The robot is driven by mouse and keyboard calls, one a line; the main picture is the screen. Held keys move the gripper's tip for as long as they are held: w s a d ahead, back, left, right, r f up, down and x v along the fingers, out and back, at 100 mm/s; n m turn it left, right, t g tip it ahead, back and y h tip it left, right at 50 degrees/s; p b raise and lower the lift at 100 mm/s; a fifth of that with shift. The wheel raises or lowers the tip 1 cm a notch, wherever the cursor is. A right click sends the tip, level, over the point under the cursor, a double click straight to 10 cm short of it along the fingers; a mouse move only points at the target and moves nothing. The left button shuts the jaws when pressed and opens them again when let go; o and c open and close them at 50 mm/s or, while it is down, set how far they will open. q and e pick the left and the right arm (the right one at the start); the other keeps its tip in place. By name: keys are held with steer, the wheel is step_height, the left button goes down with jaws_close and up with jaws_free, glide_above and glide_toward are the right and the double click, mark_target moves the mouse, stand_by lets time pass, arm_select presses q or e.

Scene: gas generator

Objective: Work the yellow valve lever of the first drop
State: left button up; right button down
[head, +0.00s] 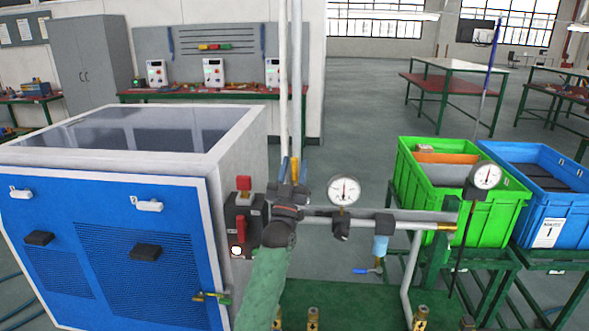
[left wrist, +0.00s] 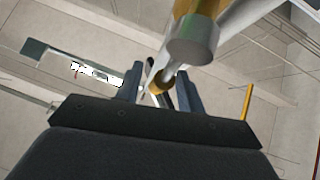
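A yellow lever (head: 295,170) stands upright at the foot of the white vertical drop pipes, beside a blue upright piece (head: 284,169). My left gripper (head: 288,192) is right at this valve and hides most of its body; my green-sleeved arm comes up from below. In the left wrist view my two fingers (left wrist: 162,88) are apart, with a grey and brass-coloured part (left wrist: 165,80) between them. A narrow yellow bar (left wrist: 247,103) shows outside the right finger; I cannot tell if it is the same lever. Contact is unclear. My right gripper is not seen.
A blue-fronted cabinet (head: 130,255) stands close on the left. A red-buttoned switch box (head: 243,215) is just left of the gripper. A pressure gauge (head: 344,190) and horizontal pipe lie to the right. Green (head: 480,212) and blue crates (head: 565,205) stand further right.

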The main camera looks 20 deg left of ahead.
mark_target(293, 174)
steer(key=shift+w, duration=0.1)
